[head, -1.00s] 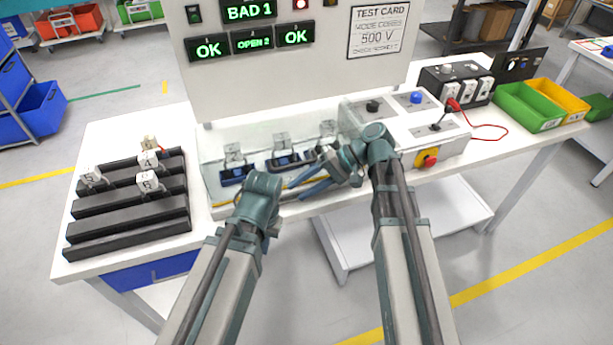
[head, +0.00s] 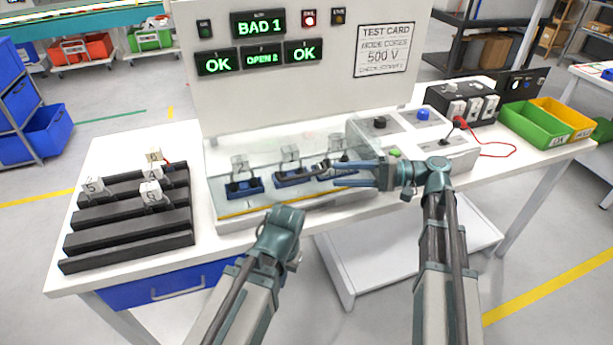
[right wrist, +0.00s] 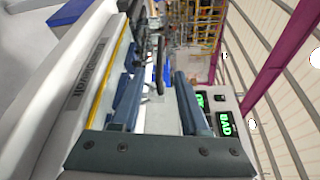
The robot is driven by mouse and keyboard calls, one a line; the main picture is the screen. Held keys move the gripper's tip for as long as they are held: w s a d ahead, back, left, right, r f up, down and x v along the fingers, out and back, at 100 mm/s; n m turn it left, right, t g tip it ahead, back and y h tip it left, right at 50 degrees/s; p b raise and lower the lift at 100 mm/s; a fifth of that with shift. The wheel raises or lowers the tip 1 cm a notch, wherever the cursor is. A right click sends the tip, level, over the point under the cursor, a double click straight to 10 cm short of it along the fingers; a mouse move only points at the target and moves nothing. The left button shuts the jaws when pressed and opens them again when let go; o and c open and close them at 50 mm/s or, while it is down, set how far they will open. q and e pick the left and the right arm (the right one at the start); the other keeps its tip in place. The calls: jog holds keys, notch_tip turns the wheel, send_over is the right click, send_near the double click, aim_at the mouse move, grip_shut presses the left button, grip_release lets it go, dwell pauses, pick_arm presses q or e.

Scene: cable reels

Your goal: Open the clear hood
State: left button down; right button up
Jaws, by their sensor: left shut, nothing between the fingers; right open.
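The clear hood (head: 215,190) is a see-through box on the bench, over a row of blue fixtures (head: 295,178) with white blocks and dark loops. It looks lowered, though its clear faces are hard to make out. A yellow strip (head: 245,211) runs along its front edge and also shows in the right wrist view (right wrist: 121,55). My right gripper (head: 338,174) is open, its fingers pointing left across the hood's right end; contact cannot be told. Both fingers show apart in the right wrist view (right wrist: 155,85). My left gripper (head: 294,262) is shut and empty in front of the bench, fingers mostly hidden.
A panel (head: 300,95) with green displays reading BAD 1, OK, OPEN 2, OK stands behind the hood. A grey control box (head: 460,150) is at its right, with green (head: 535,130) and yellow bins beyond. A black rack (head: 125,220) with white blocks lies at left.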

aim_at(313, 175)
jog(key=a, duration=0.9)
jog(key=shift+w+a+f+b, duration=0.25)
jog(key=shift+w+f+b, duration=0.05)
jog(key=shift+f, duration=0.05)
grip_shut()
dwell(0.9)
